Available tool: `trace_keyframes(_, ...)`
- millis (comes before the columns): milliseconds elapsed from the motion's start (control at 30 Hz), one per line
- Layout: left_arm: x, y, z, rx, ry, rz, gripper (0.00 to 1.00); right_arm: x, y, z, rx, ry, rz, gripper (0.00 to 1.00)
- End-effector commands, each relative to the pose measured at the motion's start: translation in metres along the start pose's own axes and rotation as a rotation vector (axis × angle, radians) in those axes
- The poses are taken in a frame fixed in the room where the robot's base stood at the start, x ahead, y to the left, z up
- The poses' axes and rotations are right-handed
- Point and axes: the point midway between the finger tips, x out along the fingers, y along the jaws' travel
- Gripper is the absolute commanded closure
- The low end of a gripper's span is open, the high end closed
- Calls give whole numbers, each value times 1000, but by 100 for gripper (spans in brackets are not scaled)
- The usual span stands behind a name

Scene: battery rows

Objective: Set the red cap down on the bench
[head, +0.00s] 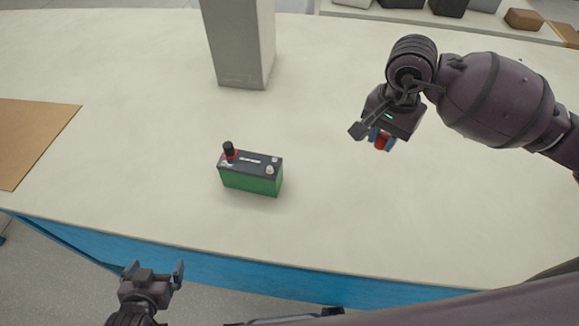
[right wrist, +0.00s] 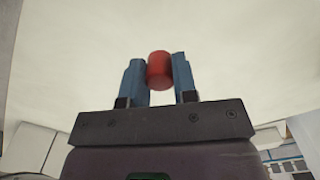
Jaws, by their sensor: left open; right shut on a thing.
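The red cap (head: 382,142) is held between the blue fingers of my right gripper (head: 380,138), over the right part of the bench (head: 330,220). In the right wrist view the red cap (right wrist: 159,70) sits between the two fingertips of the right gripper (right wrist: 160,75), with the pale bench top (right wrist: 230,50) beyond it. I cannot tell how far the cap is from the bench surface. My left gripper (head: 152,275) is open and empty, in front of the blue bench edge.
A green battery (head: 250,178) with a black cap (head: 229,149) on one terminal stands mid-bench. A grey pillar (head: 240,45) stands behind it. A brown mat (head: 30,135) lies at the left. Several boxes (head: 448,7) are at the back right. The bench between battery and right gripper is clear.

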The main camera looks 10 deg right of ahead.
Motion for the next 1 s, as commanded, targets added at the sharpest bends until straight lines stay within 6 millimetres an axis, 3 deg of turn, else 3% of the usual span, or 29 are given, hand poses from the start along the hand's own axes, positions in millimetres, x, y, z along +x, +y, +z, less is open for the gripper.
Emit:
trace_keyframes(333,-1,-1,1,3,-2,-1,1,1,2,-1,90,0,0,94)
trace_keyframes(467,-1,-2,1,3,-2,-1,1,12,2,0,91,-3,3,94)
trace_keyframes(1000,-1,0,0,-1,-2,-1,1,125,2,1,90,-4,3,94)
